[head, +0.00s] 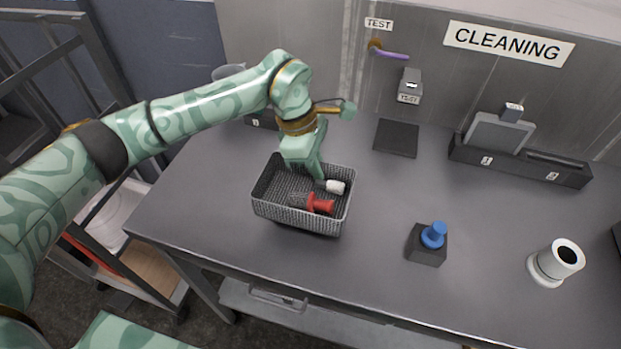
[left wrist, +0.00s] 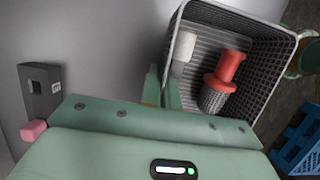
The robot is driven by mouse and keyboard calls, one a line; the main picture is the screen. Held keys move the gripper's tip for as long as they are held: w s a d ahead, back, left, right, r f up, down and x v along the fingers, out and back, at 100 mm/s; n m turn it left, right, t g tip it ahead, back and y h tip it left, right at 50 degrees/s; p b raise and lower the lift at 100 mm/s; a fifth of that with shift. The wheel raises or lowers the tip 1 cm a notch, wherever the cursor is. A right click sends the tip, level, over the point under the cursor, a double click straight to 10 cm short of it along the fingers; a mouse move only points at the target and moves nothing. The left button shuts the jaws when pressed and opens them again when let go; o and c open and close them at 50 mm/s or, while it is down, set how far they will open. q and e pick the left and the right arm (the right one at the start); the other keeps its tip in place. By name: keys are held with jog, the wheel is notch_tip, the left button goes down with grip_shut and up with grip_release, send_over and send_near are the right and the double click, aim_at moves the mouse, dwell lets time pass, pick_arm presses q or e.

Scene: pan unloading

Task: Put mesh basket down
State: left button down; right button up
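The grey mesh basket (head: 272,206) is over the near left part of the table, close to its front edge. I cannot tell whether its bottom touches the table. Inside lie a red part with a mesh end (head: 318,205) and a white-capped piece (head: 335,187). My left gripper (head: 317,171) is at the basket's back wall. In the left wrist view its fingers (left wrist: 163,88) are close together, one on each side of the wall of the basket (left wrist: 265,80), and appear shut on it. My right gripper is not in view.
On the grey table (head: 385,210) stand a blue-knobbed dark block (head: 427,247) and a white cylinder (head: 556,263) to the right. A dark square pad (head: 396,138) and a dark holder (head: 520,165) are at the back. A rack (head: 60,60) stands left of the table.

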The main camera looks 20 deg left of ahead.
aim_at(310, 180)
pick_arm(q)
jog(key=shift+w+a+f, duration=0.2)
jog(key=shift+a+f, duration=0.15)
jog(key=shift+f, duration=0.15)
jog(key=shift+w+a+f, duration=0.15)
jog(key=shift+a+f, duration=0.2)
jog(key=shift+f, duration=0.15)
notch_tip(310, 180, down, 4)
jog(key=shift+w+a+r+b, duration=0.15)
jog(key=shift+r+b, duration=0.1)
jog(key=shift+b, duration=0.25)
jog(key=shift+r, duration=0.1)
jog(key=c, duration=2.1)
grip_release()
jog(key=o, duration=0.4)
